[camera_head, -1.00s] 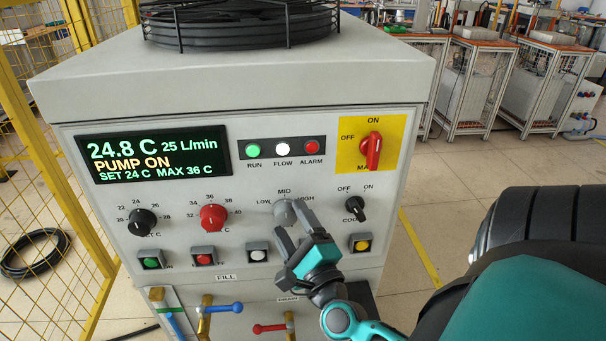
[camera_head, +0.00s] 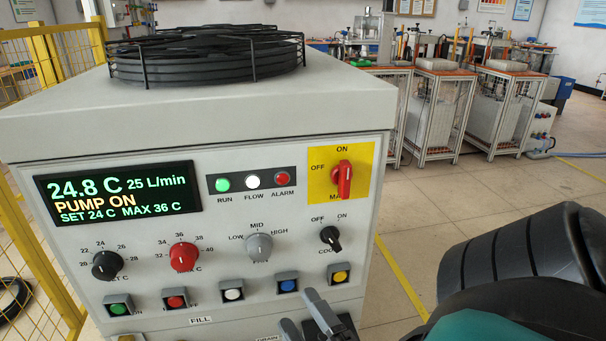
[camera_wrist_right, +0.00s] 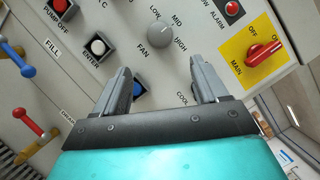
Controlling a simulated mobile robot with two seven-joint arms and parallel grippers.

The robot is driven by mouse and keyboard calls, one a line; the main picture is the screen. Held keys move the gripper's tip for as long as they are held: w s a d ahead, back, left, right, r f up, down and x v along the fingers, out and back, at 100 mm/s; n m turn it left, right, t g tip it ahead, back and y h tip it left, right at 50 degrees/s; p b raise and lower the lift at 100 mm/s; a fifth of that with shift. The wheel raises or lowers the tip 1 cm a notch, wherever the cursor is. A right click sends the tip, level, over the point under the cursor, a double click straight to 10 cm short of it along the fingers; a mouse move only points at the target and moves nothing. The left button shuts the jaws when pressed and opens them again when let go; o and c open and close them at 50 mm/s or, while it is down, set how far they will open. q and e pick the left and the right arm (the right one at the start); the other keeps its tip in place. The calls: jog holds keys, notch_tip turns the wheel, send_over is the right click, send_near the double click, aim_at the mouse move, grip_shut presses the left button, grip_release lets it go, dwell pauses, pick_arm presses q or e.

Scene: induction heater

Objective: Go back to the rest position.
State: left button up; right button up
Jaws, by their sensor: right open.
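My right gripper (camera_head: 300,312) is at the bottom of the head view, low in front of the cooler's control panel (camera_head: 90,232). In the right wrist view the gripper (camera_wrist_right: 160,70) is open, with nothing between its fingers and the panel behind them. The grey fan knob (camera_head: 259,247) is above the gripper and clear of it; it also shows beyond the fingertips in the wrist view (camera_wrist_right: 162,34). The display (camera_head: 118,194) reads 24.8 C, 25 L/min, PUMP ON. My left gripper is not in view.
The red main switch (camera_head: 344,180) sits on a yellow plate at the panel's upper right. Red (camera_wrist_right: 28,122) and blue valve handles (camera_wrist_right: 17,59) lie left of the gripper in the wrist view. A yellow fence (camera_head: 48,262) stands left. Floor to the right is open.

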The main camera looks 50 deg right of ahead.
dwell(0.4)
jog(key=w+a+f+n+g+y+p, duration=0.1)
jog(key=w+a+f+n+y+p, duration=0.25)
jog(key=a+n+y, duration=0.8)
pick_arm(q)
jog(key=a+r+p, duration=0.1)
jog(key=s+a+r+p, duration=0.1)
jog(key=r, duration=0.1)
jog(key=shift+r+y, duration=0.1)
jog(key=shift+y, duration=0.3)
pick_arm(e)
notch_tip(320, 180, down, 8)
jog(key=n+g+h, duration=0.2)
jog(key=n+g, duration=0.5)
jog(key=n, duration=1.1)
jog(key=shift+w+a+n, duration=0.3)
jog(key=shift+w+n, duration=0.05)
jog(key=shift+w, duration=0.05)
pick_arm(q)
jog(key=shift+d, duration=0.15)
pick_arm(e)
jog(key=shift+r+h, duration=0.1)
jog(key=shift+h, duration=0.15)
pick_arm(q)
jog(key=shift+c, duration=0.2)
pick_arm(e)
jog(key=shift+c, duration=0.2)
